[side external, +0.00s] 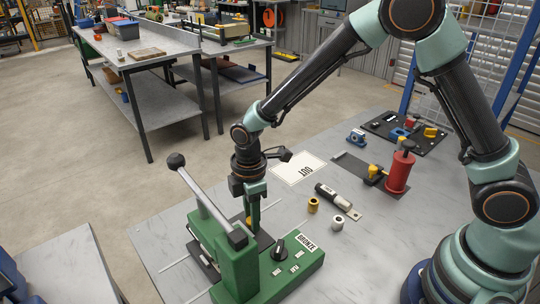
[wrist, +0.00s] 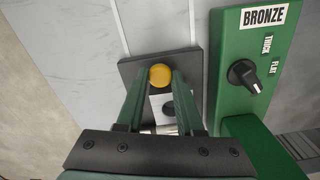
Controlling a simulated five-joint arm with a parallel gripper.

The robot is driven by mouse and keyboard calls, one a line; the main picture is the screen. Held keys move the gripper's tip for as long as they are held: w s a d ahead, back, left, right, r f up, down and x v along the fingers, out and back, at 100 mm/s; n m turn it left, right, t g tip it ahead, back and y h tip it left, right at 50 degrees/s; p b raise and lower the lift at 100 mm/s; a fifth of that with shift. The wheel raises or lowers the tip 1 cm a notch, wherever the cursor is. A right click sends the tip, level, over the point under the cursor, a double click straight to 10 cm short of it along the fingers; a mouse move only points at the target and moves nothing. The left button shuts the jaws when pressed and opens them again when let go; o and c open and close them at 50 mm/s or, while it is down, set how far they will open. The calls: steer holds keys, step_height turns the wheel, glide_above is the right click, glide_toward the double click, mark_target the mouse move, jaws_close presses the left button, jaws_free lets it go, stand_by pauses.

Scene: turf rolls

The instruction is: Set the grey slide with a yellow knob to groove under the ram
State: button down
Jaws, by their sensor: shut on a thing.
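The yellow knob (wrist: 160,76) of the grey slide stands between the tips of my gripper (wrist: 161,82), which is shut on it. In the side view, my gripper (side external: 250,219) points straight down beside the green press (side external: 237,262), with the knob (side external: 249,221) low at its tips. A pale grey part of the slide (wrist: 157,101) with a dark round spot shows between the fingers, over a dark plate (wrist: 130,70). The ram and the groove under it are hidden, so I cannot tell their alignment.
The press's lever (side external: 205,200) rises left of my gripper. A BRONZE label (side external: 306,242) and a black dial (side external: 279,248) sit on its green base. An OUT sheet (side external: 300,168), a brass piece (side external: 313,205), a pale piece (side external: 337,222) and a red canister (side external: 399,172) lie rightward.

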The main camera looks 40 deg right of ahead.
steer(key=c, duration=0.5)
jaws_free()
steer(key=shift+c, duration=0.2)
steer(key=shift+r, duration=0.1)
step_height(320, 180, up, 12)
steer(key=s+d+r+m+t, duration=0.2)
steer(key=s+d+r+m, duration=0.2)
steer(key=d+m, duration=0.3)
steer(key=s+d+r+m+t, duration=0.3)
steer(key=s+d+r+m, duration=0.2)
steer(key=d+m, duration=0.3)
steer(key=shift+s+d+t, duration=0.3)
steer(key=shift+s+d, duration=0.4)
steer(key=shift+s, duration=0.05)
